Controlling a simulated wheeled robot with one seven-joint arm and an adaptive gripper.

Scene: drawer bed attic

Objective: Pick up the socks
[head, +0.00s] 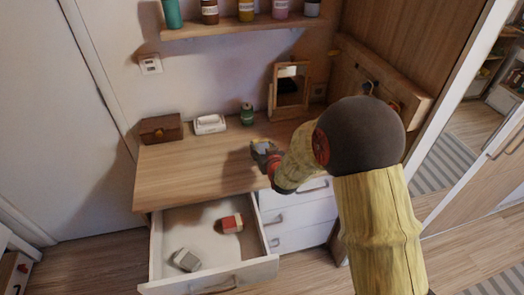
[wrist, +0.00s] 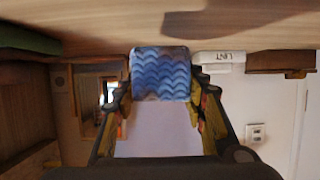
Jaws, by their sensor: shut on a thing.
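My gripper (head: 264,153) is above the wooden desk top, near its right part. In the wrist view, my gripper (wrist: 161,93) is shut on a squarish blue wave-patterned thing (wrist: 160,72), one finger on each side. It looks like a folded pair of socks, but I cannot tell for sure. In the head view it is small and partly hidden by the fingers. The open drawer (head: 155,248) below the desk holds a red-and-cream item (head: 231,224) and a grey-white item (head: 186,260), apart from each other.
On the desk (head: 185,178) stand a brown box (head: 160,129), a white box (head: 209,124), a green can (head: 247,114) and a framed mirror (head: 290,87). A shelf (head: 235,27) with several jars hangs above. The desk's front left is clear.

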